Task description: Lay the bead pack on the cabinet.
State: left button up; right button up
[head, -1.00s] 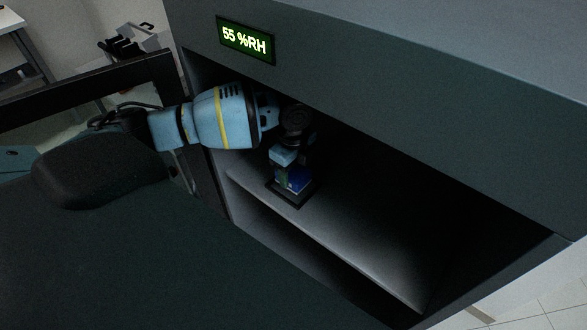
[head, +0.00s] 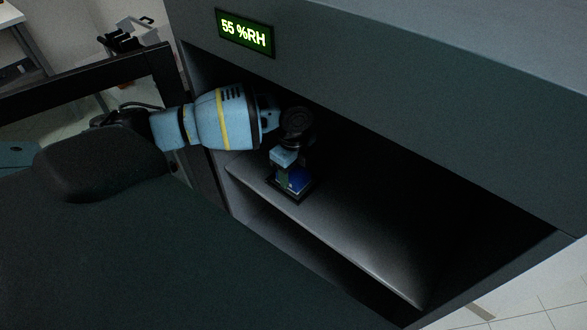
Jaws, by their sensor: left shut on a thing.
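The cabinet (head: 400,95) is a large dark grey box with an open front and an inner shelf (head: 350,237). My left gripper (head: 286,172) reaches in from the left, points down over the shelf's left part, and is shut on a small blue and green thing, which seems to be the bead pack (head: 297,180). The pack is partly hidden by the fingers. It is at a small black tray (head: 297,201) on the shelf; I cannot tell whether it touches the tray's floor. My right gripper is not in view.
A green display (head: 245,34) reading 55 %RH is on the cabinet's upper front. An open framed door (head: 75,77) stands at the left. The shelf right of the tray looks bare, though its depth is in shadow.

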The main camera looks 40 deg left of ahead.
pick_arm(q)
jog(key=shift+f, duration=0.25)
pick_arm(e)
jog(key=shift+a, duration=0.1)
pick_arm(q)
jog(key=o, duration=1)
jog(key=shift+o, duration=0.6)
jog(key=shift+r+p, duration=0.3)
jog(key=shift+r, duration=3.6)
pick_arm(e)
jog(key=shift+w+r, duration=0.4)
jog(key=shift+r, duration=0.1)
